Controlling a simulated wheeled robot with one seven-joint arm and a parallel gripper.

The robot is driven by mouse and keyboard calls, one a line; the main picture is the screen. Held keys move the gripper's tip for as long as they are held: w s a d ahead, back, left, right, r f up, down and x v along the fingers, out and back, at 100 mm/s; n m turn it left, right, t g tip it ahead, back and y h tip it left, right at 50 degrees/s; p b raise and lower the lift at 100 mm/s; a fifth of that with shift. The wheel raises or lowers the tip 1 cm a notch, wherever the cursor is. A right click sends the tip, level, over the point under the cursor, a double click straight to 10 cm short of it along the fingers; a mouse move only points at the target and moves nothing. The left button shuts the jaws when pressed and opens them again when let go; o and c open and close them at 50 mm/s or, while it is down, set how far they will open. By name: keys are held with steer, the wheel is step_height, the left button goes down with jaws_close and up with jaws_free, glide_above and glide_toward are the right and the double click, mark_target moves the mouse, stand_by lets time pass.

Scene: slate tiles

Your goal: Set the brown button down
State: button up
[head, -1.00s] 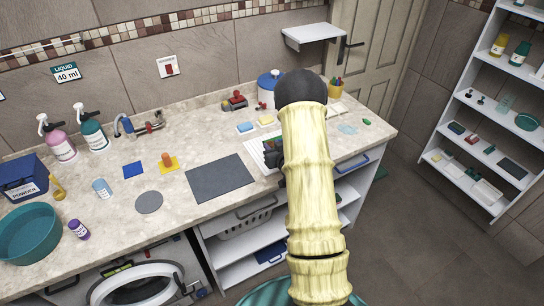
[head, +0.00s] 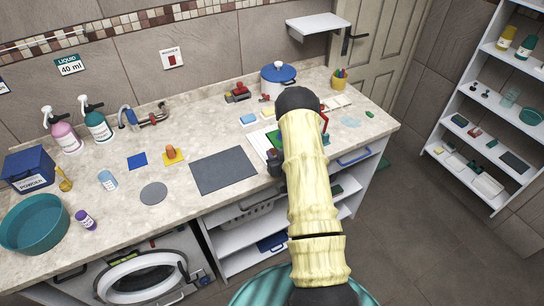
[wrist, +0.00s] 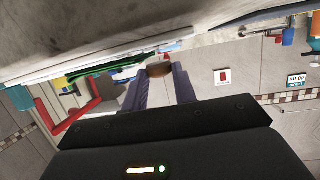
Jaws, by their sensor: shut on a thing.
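In the wrist view, the brown button (wrist: 160,69) is pinched between the two dark fingertips of my gripper (wrist: 161,80). The picture there is turned over, with the pale counter along the top. The button is close to the counter surface; I cannot tell whether it touches. In the head view, my arm crosses the right part of the counter (head: 120,200), and a dark part of my gripper (head: 275,163) shows left of it, by a white tray. The button is hidden there.
A green item (head: 272,139) and a red bracket-like object (head: 325,125) are close to my arm. A grey mat (head: 223,170) lies left of the gripper. A blue-lidded pot (head: 278,77) and yellow and blue sponges stand behind. The counter's front edge is near.

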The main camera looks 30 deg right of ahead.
steer(key=shift+f, duration=0.5)
steer(key=shift+a+f, duration=0.15)
steer(key=shift+f, duration=0.2)
steer(key=o, duration=0.7)
steer(key=shift+r, duration=0.1)
steer(key=shift+o, duration=1.1)
steer(key=shift+w+a, duration=0.1)
steer(key=shift+w, duration=0.1)
